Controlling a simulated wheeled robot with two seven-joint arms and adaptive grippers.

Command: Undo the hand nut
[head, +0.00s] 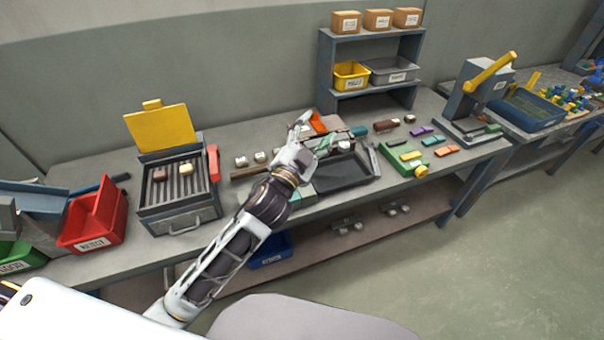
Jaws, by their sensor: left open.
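A round yellow knob (421,171), which looks like the hand nut, sits at the front corner of a green fixture (393,158) on the bench. Several small coloured pieces lie on and around that fixture. My left gripper (322,133) is open over the middle of the bench, to the left of the fixture and apart from the knob. It is above the back of a dark tray (345,176), and my left arm hides part of the bench. Whether anything lies between its fingers is too small to tell. My right gripper is out of view.
A heater with a raised yellow lid (160,128) and a red bin (92,222) stand at left. A shelf (325,62) with boxes and bins stands behind. A press with a yellow lever (492,70) stands right. The floor (480,255) in front is clear.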

